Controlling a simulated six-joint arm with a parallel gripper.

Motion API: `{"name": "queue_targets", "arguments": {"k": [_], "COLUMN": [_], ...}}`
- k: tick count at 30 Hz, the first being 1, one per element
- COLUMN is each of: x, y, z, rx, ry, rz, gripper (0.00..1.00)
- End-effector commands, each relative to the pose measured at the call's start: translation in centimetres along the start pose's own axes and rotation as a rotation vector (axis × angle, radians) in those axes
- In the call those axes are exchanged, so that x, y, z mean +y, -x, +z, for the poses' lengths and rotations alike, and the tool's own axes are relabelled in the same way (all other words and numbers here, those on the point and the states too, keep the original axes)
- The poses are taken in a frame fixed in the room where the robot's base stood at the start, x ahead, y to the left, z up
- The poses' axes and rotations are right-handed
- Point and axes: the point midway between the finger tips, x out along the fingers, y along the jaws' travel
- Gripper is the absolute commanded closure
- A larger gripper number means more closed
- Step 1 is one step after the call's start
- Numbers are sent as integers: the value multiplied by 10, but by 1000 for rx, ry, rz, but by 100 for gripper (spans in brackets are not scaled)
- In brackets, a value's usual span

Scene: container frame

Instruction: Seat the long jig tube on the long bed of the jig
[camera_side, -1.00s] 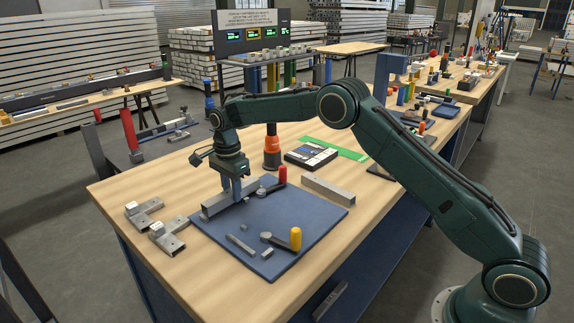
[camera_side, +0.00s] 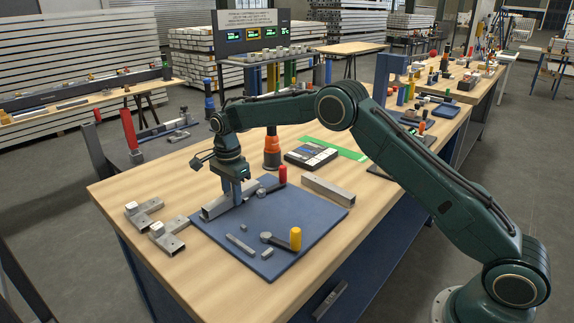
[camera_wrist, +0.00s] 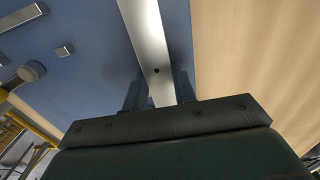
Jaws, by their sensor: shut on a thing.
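My gripper (camera_side: 238,195) points down and is shut on a long grey square tube (camera_side: 215,208), near the far-left edge of the blue jig plate (camera_side: 290,225). In the wrist view the tube (camera_wrist: 150,45) runs between the two fingers, with a small dark hole in its face. The blue plate lies to its left there and bare wood to its right.
Small metal blocks and a bar (camera_side: 240,245) sit on the plate. Another square tube (camera_side: 327,190) lies on the wood to the right. Joined tube pieces (camera_side: 168,237) lie at the left. An orange-and-black tool (camera_side: 271,150) and a dark box (camera_side: 311,156) stand behind.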

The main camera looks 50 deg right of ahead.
Motion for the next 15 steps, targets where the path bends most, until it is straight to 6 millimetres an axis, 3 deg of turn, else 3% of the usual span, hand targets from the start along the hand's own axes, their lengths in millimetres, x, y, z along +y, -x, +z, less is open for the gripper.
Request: {"name": "queue_targets", "arguments": {"k": [7, 8, 9, 12, 15], "x": [0, 0, 0, 0, 0], "y": [-3, -3, -3, -3, -3], "z": [0, 0, 0, 0, 0], "rx": [0, 0, 0, 0, 0], "ry": [0, 0, 0, 0, 0], "rz": [0, 0, 0, 0, 0], "gripper": [98, 71, 63, 48, 48]}}
